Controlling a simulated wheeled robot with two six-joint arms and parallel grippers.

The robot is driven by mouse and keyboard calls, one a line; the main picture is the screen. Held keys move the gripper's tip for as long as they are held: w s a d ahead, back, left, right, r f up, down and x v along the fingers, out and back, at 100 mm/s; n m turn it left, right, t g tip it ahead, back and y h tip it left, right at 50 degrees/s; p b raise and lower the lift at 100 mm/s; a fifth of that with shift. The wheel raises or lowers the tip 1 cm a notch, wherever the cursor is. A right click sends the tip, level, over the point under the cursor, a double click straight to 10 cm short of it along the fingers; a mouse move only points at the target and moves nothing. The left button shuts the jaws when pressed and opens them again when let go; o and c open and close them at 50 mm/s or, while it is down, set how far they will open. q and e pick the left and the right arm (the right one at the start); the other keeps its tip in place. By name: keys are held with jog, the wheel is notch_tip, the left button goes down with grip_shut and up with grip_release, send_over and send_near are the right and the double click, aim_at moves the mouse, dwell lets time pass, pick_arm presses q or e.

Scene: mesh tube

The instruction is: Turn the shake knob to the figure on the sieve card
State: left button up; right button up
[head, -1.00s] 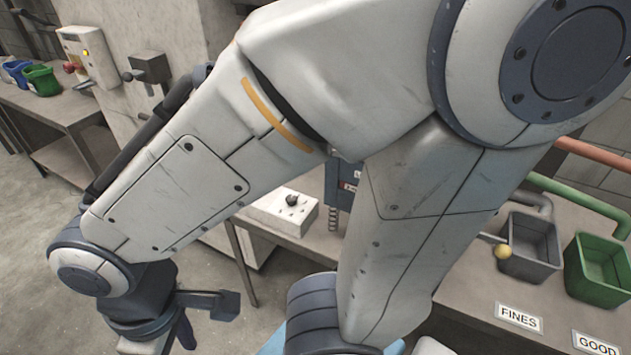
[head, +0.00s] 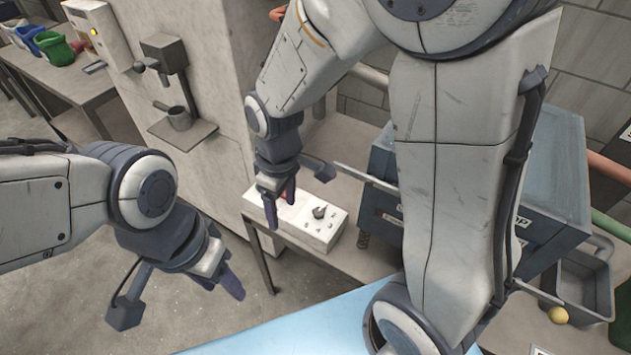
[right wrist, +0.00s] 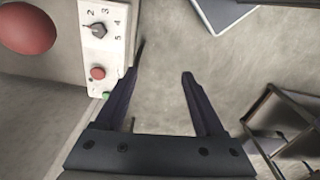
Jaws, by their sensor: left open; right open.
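The shake knob (head: 318,212) sits on a white control box (head: 335,228) on the bench in the head view. In the right wrist view the grey knob (right wrist: 97,29) has figures around it, 2 to 5 readable; which one it points at I cannot tell. My right gripper (head: 282,195) hangs by the box's left end in the head view. In the right wrist view it (right wrist: 160,74) is open and empty, its fingers beside the box, apart from the knob. My left gripper (head: 225,280) is open and empty, low over the floor. I cannot make out a sieve card.
A red button (right wrist: 97,73) and a green one (right wrist: 105,96) sit on the box near my right finger. A big blue sieve housing (head: 545,170) stands right of the box, with a grey bin (head: 585,285) below it. Bare floor (head: 215,332) lies in front.

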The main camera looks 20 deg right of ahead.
jog(key=w+d+f+p, duration=0.2)
jog(key=w+d+f, duration=0.1)
jog(key=w+d, duration=0.35)
jog(key=n+p, duration=0.2)
send_near(319, 211)
pick_arm(q)
notch_tip(319, 211, up, 7)
jog(key=p, duration=0.1)
jog(key=shift+f, duration=0.15)
pick_arm(e)
jog(key=f, duration=0.8)
jog(key=shift+w+a+f, duration=0.1)
jog(key=shift+a+f, duration=0.1)
pick_arm(q)
jog(key=shift+d, duration=0.1)
pick_arm(e)
grip_shut()
